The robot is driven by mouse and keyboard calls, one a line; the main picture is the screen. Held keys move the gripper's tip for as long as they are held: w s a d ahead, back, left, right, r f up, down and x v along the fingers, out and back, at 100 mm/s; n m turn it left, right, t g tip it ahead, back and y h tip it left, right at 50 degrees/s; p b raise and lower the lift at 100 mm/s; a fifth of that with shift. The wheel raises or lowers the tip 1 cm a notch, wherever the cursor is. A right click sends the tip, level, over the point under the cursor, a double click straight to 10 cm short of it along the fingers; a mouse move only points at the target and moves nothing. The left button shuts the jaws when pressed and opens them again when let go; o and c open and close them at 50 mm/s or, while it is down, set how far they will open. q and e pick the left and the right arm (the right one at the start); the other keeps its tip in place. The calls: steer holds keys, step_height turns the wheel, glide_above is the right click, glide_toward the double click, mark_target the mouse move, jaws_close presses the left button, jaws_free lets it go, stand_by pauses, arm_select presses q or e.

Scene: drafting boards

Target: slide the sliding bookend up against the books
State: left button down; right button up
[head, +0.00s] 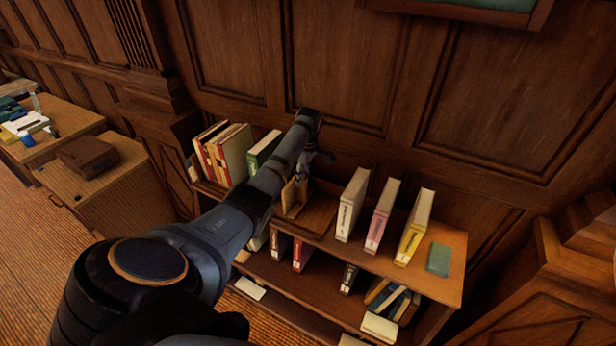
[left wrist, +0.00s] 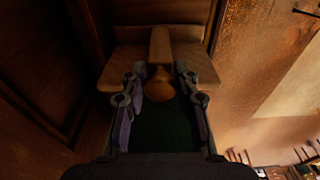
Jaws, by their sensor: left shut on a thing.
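The sliding bookend (head: 290,196) is a light wooden piece on the top of the bookcase, partly hidden behind my left arm. In the left wrist view the bookend (left wrist: 200,65) shows with an upright rib and a round wooden knob (left wrist: 160,86). My left gripper (head: 310,163) is at the bookend; in the left wrist view its fingers (left wrist: 160,100) are on both sides of the knob, shut on it. To the right stand a white book (head: 351,205), a pink book (head: 382,216) and a yellow book (head: 414,228), upright with gaps between. My right gripper is not in view.
Several red and cream books (head: 222,152) and a green book (head: 264,150) stand at the left of the bookcase top. A small green box (head: 439,259) lies at its right end. Lower shelves hold more books. The panelled wall (head: 345,60) is close behind.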

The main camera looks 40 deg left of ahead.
arm_select(q)
steer(key=shift+s+a+f, duration=0.1)
steer(key=shift+s+a, duration=0.05)
steer(key=shift+a, duration=0.4)
steer(key=shift+s+a+f, duration=0.1)
steer(key=shift+s+a, duration=0.05)
steer(key=shift+a, duration=0.35)
steer(key=shift+s+a+r+b, duration=0.1)
steer(key=shift+s+a+b, duration=0.1)
steer(key=shift+a, duration=0.75)
steer(key=shift+s+a+f+b, duration=0.1)
steer(key=shift+s+a+b, duration=0.15)
steer(key=shift+a, duration=0.75)
steer(key=shift+s+a+r+b, duration=0.1)
steer(key=shift+s+a+b, duration=0.1)
steer(key=shift+a, duration=0.75)
